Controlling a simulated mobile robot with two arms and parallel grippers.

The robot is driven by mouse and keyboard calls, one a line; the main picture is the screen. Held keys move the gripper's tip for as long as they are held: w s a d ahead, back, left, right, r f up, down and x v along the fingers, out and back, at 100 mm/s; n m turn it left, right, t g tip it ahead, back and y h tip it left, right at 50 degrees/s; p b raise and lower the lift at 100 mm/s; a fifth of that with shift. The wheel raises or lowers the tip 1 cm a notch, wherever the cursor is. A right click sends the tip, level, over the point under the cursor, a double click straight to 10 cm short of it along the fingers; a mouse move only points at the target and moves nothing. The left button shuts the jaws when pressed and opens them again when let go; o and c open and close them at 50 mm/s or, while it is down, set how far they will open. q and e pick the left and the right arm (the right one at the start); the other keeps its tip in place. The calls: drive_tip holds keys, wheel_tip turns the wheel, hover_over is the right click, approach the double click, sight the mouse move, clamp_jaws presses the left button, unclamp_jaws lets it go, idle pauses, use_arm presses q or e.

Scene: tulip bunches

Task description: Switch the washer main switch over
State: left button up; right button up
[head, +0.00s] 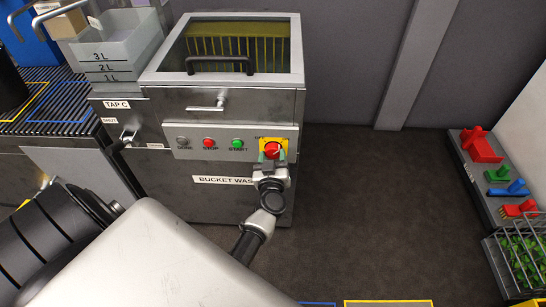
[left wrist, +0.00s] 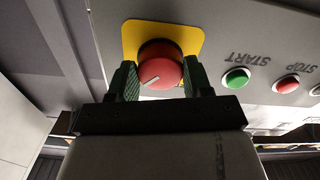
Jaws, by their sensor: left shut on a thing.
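The washer main switch is a round red knob (head: 272,148) on a yellow plate (head: 285,141), at the right end of the bucket washer's control panel (head: 192,154). In the left wrist view the knob (left wrist: 160,64) shows close up on its yellow plate (left wrist: 191,34), with a white pointer line slanting to the picture's lower left. My left gripper (head: 272,156) is at the knob. Its green-padded fingers (left wrist: 160,80) stand one on each side of the knob and are shut on it. Lettering by the plate is partly hidden. My right gripper is not in view.
Green START (head: 237,143) and red STOP (head: 209,142) buttons sit left of the switch. The washer's lid handle (head: 207,107) is above. Tap C's grey bucket (head: 118,45) stands at left. Open floor (head: 370,200) lies right, before a shelf with coloured items (head: 507,187).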

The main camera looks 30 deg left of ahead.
use_arm(q)
drive_tip(key=shift+n+p, duration=0.35)
drive_tip(key=shift+n, duration=2.65)
drive_tip(key=n, duration=0.2)
drive_tip(key=shift+n, duration=0.3)
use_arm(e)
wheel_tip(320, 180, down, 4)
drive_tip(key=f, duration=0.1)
use_arm(q)
drive_tip(key=n, duration=0.3)
drive_tip(key=shift+n, duration=1.2)
drive_tip(key=shift+n+b, duration=0.3)
drive_tip(key=shift+n, duration=0.8)
drive_tip(key=shift+r+n, duration=0.1)
drive_tip(key=shift+n, duration=0.8)
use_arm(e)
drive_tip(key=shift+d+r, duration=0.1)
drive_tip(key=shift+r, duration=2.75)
